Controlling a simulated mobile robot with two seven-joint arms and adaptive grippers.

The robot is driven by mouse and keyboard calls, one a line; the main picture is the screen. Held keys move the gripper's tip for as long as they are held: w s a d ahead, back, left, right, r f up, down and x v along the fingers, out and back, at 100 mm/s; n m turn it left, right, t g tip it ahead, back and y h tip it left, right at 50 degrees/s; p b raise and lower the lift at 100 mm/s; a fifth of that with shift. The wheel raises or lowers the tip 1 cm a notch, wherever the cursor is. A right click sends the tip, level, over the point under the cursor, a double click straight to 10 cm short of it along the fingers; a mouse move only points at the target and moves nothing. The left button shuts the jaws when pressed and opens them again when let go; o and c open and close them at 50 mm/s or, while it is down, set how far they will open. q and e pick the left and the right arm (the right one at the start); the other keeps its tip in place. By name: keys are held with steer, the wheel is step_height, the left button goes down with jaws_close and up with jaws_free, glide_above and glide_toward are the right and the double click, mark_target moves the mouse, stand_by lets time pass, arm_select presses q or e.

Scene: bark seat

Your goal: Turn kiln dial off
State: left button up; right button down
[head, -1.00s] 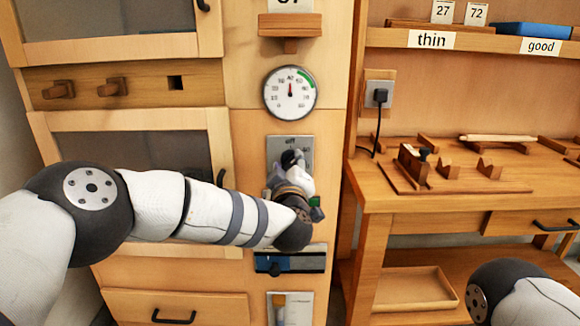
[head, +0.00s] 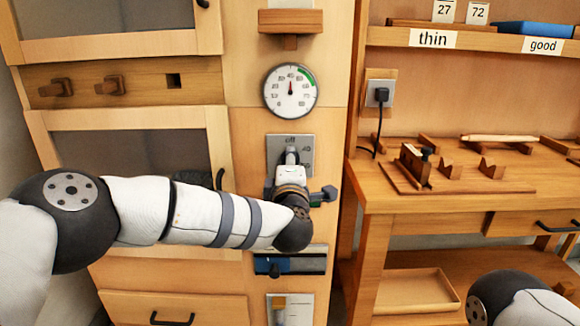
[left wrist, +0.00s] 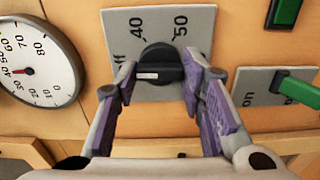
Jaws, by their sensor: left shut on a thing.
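The kiln dial (left wrist: 155,70) is a black round knob with a raised bar and a white mark, on a grey plate (left wrist: 208,22) with 40 and 50 printed on it. In the left wrist view the white mark points left, toward the partly hidden "off" lettering. My left gripper (left wrist: 162,76) is shut on the knob, one purple-padded finger on each side. In the head view the dial plate (head: 274,146) shows "off" at its top, and my left gripper (head: 291,160) covers the knob. My right gripper is out of view; only part of that arm shows at lower right.
A round gauge (head: 290,92) is above the dial, needle near 40. A grey plate with a green lever (left wrist: 298,90) is beside the dial in the wrist view. A blue-and-black fitting (head: 290,264) is below. A workbench (head: 400,199) stands right.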

arm_select(q)
steer(key=shift+n, duration=0.3)
steer(key=o, duration=1.1)
steer(key=shift+o, duration=0.2)
